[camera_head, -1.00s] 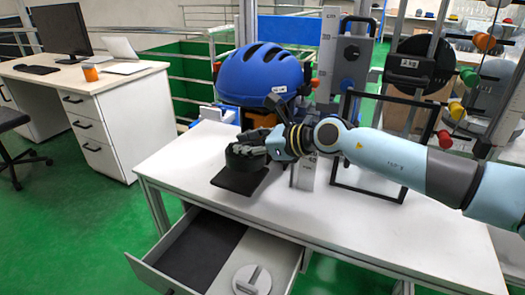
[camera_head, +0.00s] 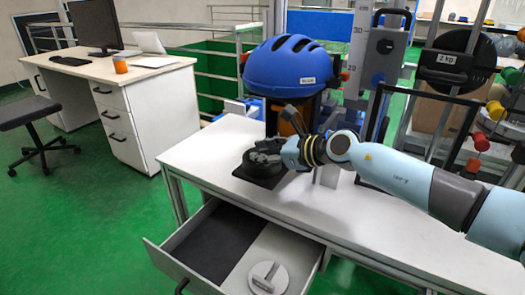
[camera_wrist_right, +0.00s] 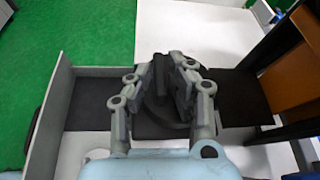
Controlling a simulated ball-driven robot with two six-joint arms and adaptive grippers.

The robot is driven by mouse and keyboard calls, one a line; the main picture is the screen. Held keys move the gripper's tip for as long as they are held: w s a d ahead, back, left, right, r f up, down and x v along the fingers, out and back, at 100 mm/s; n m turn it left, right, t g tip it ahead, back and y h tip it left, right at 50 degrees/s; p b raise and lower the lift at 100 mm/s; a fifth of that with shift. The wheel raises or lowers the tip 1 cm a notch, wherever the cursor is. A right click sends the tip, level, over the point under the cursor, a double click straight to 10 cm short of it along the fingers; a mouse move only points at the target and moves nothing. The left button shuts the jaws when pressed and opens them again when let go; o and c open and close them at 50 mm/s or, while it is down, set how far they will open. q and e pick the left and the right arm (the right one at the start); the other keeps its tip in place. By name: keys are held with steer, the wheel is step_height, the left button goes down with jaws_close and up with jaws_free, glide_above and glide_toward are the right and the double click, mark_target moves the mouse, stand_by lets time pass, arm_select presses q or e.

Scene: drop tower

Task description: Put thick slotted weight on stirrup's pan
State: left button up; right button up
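The thick slotted weight appears to be the dark round disc (camera_head: 258,167) over a black mat (camera_head: 262,181) near the table's left end in the head view. My right gripper (camera_head: 268,154) reaches it from the right, with its fingers at the top and rim. In the right wrist view the fingers (camera_wrist_right: 170,85) are close together over the dark disc (camera_wrist_right: 155,108) and appear shut on it; they hide part of it. Whether the disc touches the mat is unclear. A black frame, perhaps the stirrup (camera_head: 376,112), stands farther right, partly behind my arm; its pan is not clear. My left gripper is not in view.
A blue helmet (camera_head: 290,66) stands just behind the disc. The tower with a scale (camera_head: 384,50) and a black 2 kg disc (camera_head: 447,62) is at the right. An open drawer (camera_head: 165,262) at the front holds a light grey disc (camera_head: 268,278). The table's front is clear.

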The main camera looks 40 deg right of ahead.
steer(key=shift+o, duration=1.3)
steer(key=shift+r, duration=0.1)
steer(key=p+v, duration=0.2)
steer(key=v, duration=1)
steer(key=shift+p, duration=0.35)
steer(key=shift+a, duration=0.15)
